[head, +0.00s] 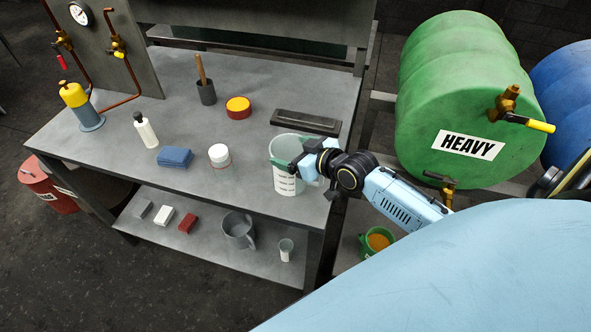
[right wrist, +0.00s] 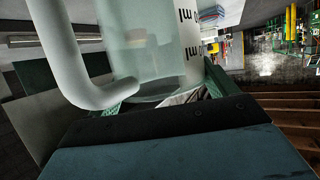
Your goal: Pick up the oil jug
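The oil jug (head: 285,182), a pale translucent measuring jug with dark marks, stands upright on the workbench near its right front corner. In the right wrist view the jug (right wrist: 150,50) fills the upper middle, with its thick white handle (right wrist: 70,65) close on the left. My right gripper (head: 308,163) is at the jug's right side, its green fingers spread apart. In the right wrist view the fingers (right wrist: 165,90) lie on either side of the jug's lower part; I cannot tell whether they touch it. My left gripper is not in view.
The grey workbench (head: 110,165) holds a white tub (head: 219,155), blue cloths (head: 174,157), a red-yellow tin (head: 238,107) and a dark tray (head: 305,122). A grey pitcher (head: 239,232) sits on the lower shelf. A green drum (head: 450,95) lies to the right.

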